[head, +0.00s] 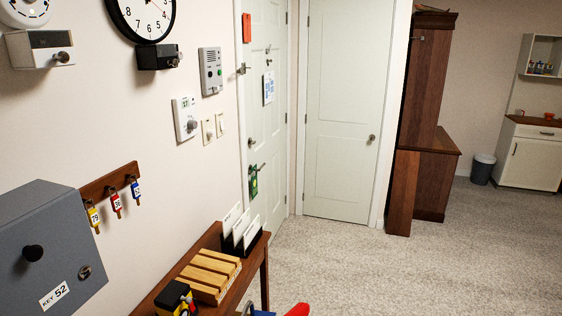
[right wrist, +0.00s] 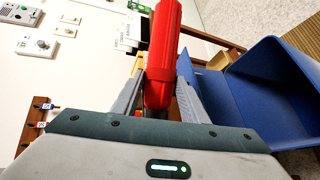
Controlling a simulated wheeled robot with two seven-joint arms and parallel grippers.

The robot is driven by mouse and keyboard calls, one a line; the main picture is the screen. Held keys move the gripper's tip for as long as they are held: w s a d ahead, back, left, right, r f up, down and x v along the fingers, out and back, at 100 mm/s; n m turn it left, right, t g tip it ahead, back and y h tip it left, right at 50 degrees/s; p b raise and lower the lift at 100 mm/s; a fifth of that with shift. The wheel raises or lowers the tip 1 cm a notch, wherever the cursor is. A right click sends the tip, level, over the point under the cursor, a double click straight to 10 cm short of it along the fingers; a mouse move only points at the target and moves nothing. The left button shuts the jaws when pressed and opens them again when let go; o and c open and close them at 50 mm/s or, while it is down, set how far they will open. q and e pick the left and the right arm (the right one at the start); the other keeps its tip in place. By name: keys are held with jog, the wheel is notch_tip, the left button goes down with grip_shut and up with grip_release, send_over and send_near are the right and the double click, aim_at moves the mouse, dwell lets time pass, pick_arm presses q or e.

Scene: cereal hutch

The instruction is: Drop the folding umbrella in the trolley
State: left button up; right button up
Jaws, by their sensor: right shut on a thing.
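The folding umbrella (right wrist: 165,45) is a red cylinder, and my right gripper (right wrist: 161,88) is shut on it in the right wrist view. Its red end (head: 298,310) also shows at the bottom edge of the head view. A blue open tub (right wrist: 268,92), which looks like the trolley, stands just right of the gripper in the right wrist view. The umbrella is beside the tub in that view, apart from its inside. A bit of blue (head: 264,313) shows at the bottom of the head view. My left gripper is in neither view.
A narrow wooden table (head: 262,258) along the left wall holds a slatted wooden rack (head: 208,275) and upright cards (head: 240,226). A grey key box (head: 45,240) and a key rack (head: 110,183) hang on the wall. Open carpet (head: 400,275) lies to the right.

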jog(key=o, duration=1.3)
jog(key=shift+o, duration=0.2)
jog(key=shift+s, duration=0.1)
jog(key=b+v, duration=0.3)
jog(key=v, duration=1.4)
jog(key=shift+d, duration=0.15)
